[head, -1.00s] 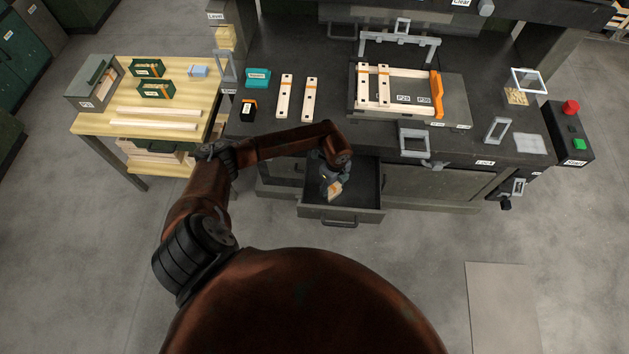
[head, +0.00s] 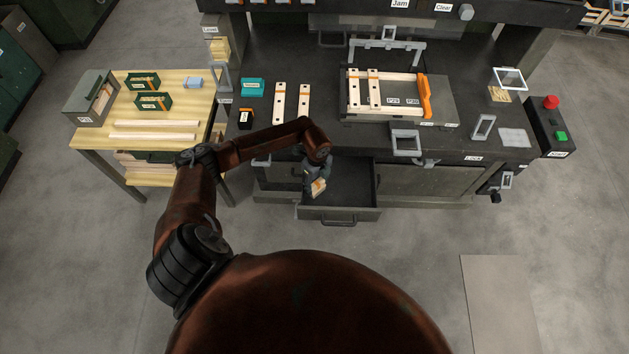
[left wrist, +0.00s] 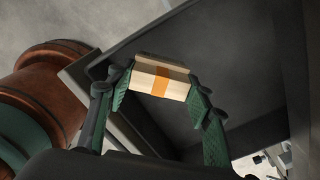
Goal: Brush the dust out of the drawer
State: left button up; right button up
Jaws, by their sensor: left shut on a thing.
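An open dark drawer (head: 350,190) juts from the front of the workbench. My left gripper (head: 317,182) is inside the left part of the drawer, pointing down. It is shut on a pale wooden block with an orange band, the brush (head: 318,187). In the left wrist view the brush (left wrist: 160,80) sits between the two green-padded fingers, above the drawer floor (left wrist: 235,65). Its bristles are hidden, and I cannot tell whether it touches the floor. No dust shows clearly on the drawer floor. My right gripper is not in view.
The drawer's front wall and handle (head: 340,221) stand close to the gripper. The dark bench top above holds pale slats (head: 279,103) and a crate frame in a fixture (head: 440,107). A wooden side table (head: 165,146) stands at the left.

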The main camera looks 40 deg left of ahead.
pick_arm(q)
jog(key=shift+r+p, duration=1.35)
jog(key=shift+r, duration=0.6)
